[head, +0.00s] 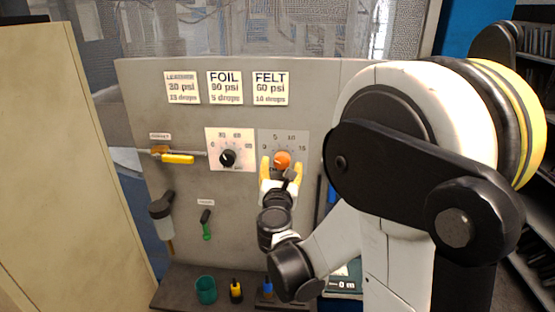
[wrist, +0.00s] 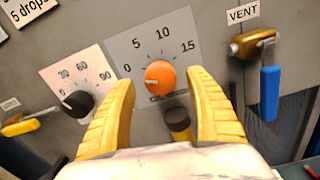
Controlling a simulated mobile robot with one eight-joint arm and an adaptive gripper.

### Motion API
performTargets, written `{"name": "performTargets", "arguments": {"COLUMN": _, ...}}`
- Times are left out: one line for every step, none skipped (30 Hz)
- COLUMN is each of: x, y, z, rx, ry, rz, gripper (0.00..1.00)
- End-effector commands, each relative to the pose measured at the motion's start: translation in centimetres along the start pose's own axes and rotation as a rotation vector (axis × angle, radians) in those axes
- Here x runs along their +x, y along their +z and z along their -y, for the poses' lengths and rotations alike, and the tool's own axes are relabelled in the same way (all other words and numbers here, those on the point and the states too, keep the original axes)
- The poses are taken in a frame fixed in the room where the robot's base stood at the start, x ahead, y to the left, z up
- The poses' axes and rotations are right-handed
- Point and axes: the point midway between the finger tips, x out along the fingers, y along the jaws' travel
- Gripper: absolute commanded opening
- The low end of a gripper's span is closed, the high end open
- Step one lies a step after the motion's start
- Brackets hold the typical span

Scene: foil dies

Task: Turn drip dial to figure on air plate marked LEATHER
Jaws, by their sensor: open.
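The drip dial is an orange knob (head: 283,158) on a grey plate marked 0, 5, 10 and 15. In the wrist view the knob (wrist: 160,77) has a pale pointer line directed left, near the 0 end. My gripper (head: 282,168) is open, with its yellow fingers on either side of the knob. The wrist view shows my gripper (wrist: 160,84) with a visible gap between each finger and the knob. The LEATHER plate (head: 182,87) is the leftmost of three white plates; its small print is blurred, seemingly 30 psi and 15 drops.
A black knob (head: 228,158) on a white scale sits left of the drip dial. A blue-handled VENT valve (wrist: 268,90) is to the right. A yellow-handled lever (head: 178,158) and a green-handled lever (head: 207,225) are on the panel. A teal cup (head: 205,290) stands on the ledge below.

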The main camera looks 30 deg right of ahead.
Motion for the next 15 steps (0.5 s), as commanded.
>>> {"name": "performTargets", "arguments": {"x": 0.9, "y": 0.0, "z": 0.1, "rx": 0.0, "ry": -0.002, "rz": 0.0, "gripper": 0.64}}
{"name": "performTargets", "arguments": {"x": 1.3, "y": 0.1, "z": 0.1, "rx": 0.001, "ry": -0.002, "rz": 0.0, "gripper": 0.64}}
{"name": "performTargets", "arguments": {"x": 1.8, "y": 0.0, "z": 0.0, "rx": 0.001, "ry": -0.001, "rz": 0.0, "gripper": 0.64}}
{"name": "performTargets", "arguments": {"x": 2.1, "y": 0.0, "z": 0.0, "rx": 0.001, "ry": -0.001, "rz": 0.0, "gripper": 0.64}}
{"name": "performTargets", "arguments": {"x": 2.4, "y": 0.0, "z": 0.0, "rx": 0.001, "ry": -0.001, "rz": 0.0, "gripper": 0.64}}
{"name": "performTargets", "arguments": {"x": 2.6, "y": 0.0, "z": 0.0, "rx": 0.001, "ry": -0.001, "rz": 0.0, "gripper": 0.64}}
{"name": "performTargets", "arguments": {"x": 2.8, "y": 0.0, "z": 0.0, "rx": 0.001, "ry": -0.001, "rz": 0.0, "gripper": 0.64}}
{"name": "performTargets", "arguments": {"x": 2.9, "y": 0.0, "z": 0.0, "rx": 0.001, "ry": -0.001, "rz": 0.0, "gripper": 0.64}}
{"name": "performTargets", "arguments": {"x": 3.0, "y": 0.0, "z": 0.0, "rx": 0.002, "ry": -0.001, "rz": 0.0, "gripper": 0.64}}
{"name": "performTargets", "arguments": {"x": 3.1, "y": 0.0, "z": 0.0, "rx": 0.002, "ry": -0.001, "rz": 0.0, "gripper": 0.64}}
{"name": "performTargets", "arguments": {"x": 3.1, "y": 0.0, "z": 0.0, "rx": 0.002, "ry": -0.001, "rz": 0.0, "gripper": 0.64}}
{"name": "performTargets", "arguments": {"x": 3.1, "y": 0.0, "z": 0.0, "rx": 0.002, "ry": 0.0, "rz": 0.0, "gripper": 0.64}}
{"name": "performTargets", "arguments": {"x": 3.1, "y": 0.0, "z": 0.0, "rx": 0.002, "ry": 0.0, "rz": 0.0, "gripper": 0.64}}
{"name": "performTargets", "arguments": {"x": 3.1, "y": 0.0, "z": 0.0, "rx": 0.002, "ry": 0.0, "rz": 0.0, "gripper": 0.64}}
{"name": "performTargets", "arguments": {"x": 3.1, "y": 0.0, "z": 0.0, "rx": 0.002, "ry": 0.0, "rz": 0.0, "gripper": 0.64}}
